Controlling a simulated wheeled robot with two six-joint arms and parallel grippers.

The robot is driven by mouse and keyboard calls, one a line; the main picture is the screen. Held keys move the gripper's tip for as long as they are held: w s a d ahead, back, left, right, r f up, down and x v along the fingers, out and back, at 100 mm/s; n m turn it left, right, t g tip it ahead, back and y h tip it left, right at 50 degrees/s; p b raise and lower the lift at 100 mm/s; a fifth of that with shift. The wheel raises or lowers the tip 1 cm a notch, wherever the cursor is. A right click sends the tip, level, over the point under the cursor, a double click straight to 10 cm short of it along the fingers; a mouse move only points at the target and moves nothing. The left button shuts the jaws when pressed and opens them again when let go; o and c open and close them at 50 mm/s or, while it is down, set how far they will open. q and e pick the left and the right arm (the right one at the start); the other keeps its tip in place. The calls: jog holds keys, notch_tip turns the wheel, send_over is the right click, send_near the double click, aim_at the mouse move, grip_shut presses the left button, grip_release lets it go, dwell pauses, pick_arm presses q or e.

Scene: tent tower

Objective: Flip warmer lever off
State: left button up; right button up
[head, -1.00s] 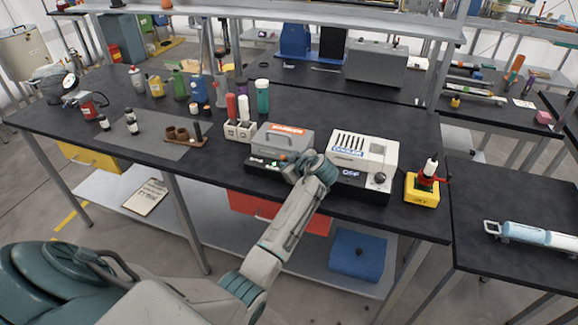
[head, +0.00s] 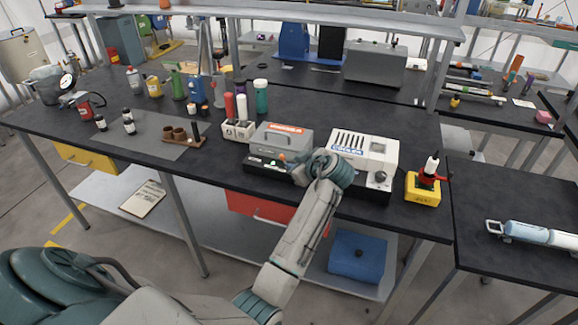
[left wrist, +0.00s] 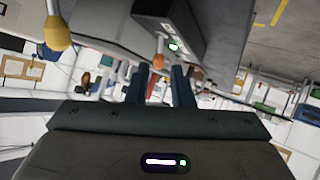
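The warmer (head: 283,138) is a grey box with an orange label, at the table's front edge. A small orange knob (head: 282,157) shows at its front, near a lit green spot (head: 270,163). In the left wrist view, an orange knob on a pale stem (left wrist: 159,60) shows between my two dark fingers, with a green light (left wrist: 173,46) close by. My left gripper (head: 294,172) is just right of the knob in the head view. Its fingers are apart, and I cannot tell whether they touch the knob. My right gripper is out of view.
A white cooler box (head: 364,153) stands right of the warmer, its front partly hidden by my wrist. A yellow base with a red device (head: 423,190) is further right. A rack of tubes (head: 238,129) stands left. A yellow-orange ball (left wrist: 57,32) shows in the left wrist view.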

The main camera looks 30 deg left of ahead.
pick_arm(q)
jog(key=shift+b+v, duration=0.45)
jog(key=shift+v, duration=1.75)
jog(key=s+f+m+h, duration=0.2)
jog(key=s+f+m, duration=0.2)
jog(key=s+f, duration=0.4)
jog(key=s+f+m+h, duration=0.3)
jog(key=s+f+m, duration=0.3)
jog(key=s, duration=0.5)
jog(key=s+d+f+m+g+h, duration=0.1)
jog(key=s+d+m+h, duration=0.2)
jog(key=s, duration=0.6)
jog(key=s+d+f+m+g+h, duration=0.1)
jog(key=s+d+m+h, duration=0.2)
jog(key=s, duration=0.7)
jog(key=a+f+m+g+y, duration=0.1)
jog(key=a+f, duration=0.2)
jog(key=f, duration=2.9)
jog(key=s+a+f+g, duration=0.1)
jog(key=s+f, duration=1.6)
jog(key=s, duration=0.1)
jog(key=shift+s+f, duration=0.15)
jog(key=shift+s, duration=0.05)
